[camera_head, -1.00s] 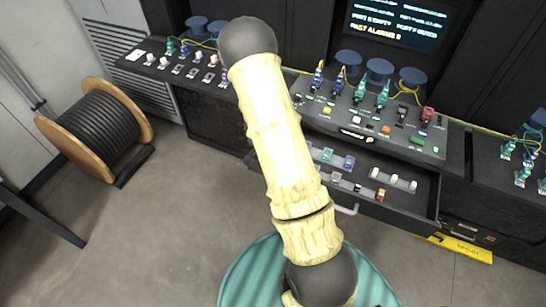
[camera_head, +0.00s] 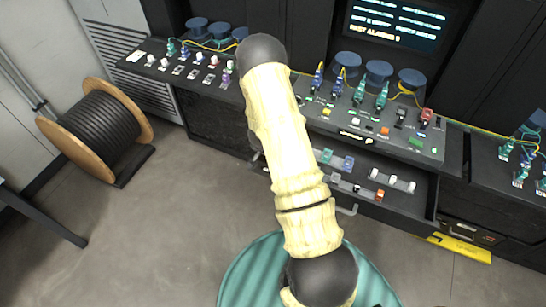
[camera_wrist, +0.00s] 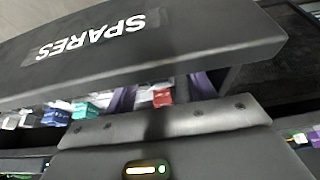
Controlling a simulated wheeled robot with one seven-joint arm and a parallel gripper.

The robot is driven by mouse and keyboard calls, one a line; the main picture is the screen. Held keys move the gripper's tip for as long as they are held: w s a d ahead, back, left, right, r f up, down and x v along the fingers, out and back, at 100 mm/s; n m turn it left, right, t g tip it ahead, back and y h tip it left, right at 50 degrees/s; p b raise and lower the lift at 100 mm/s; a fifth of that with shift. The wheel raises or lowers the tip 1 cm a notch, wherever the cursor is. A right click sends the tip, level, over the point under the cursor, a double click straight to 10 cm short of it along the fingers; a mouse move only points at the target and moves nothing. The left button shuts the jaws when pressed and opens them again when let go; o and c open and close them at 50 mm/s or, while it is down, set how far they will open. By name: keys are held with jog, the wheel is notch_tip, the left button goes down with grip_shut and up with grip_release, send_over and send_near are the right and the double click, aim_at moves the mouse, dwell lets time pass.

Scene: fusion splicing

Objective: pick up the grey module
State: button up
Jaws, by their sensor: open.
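In the head view several small modules lie in the open drawer (camera_head: 408,207), among them a teal one (camera_head: 327,155), a blue one (camera_head: 348,162) and an orange one (camera_head: 380,195). A small greyish piece (camera_head: 357,188) lies left of the orange one; I cannot tell for sure that it is the grey module. My arm hides my gripper in the head view. A red module (camera_wrist: 161,97) shows between the fingers.
A sloped console (camera_head: 430,160) with plugs and modules stands above the drawer. Blue spools (camera_head: 379,71) stand behind it. A cable reel (camera_head: 95,130) stands on the floor at left.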

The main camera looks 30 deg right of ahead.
jog(key=shift+c, duration=0.4)
jog(key=c, duration=0.8)
jog(key=shift+c, duration=0.2)
notch_tip(320, 180, up, 10)
jog(key=shift+r+p, duration=0.1)
jog(key=shift+p, duration=0.45)
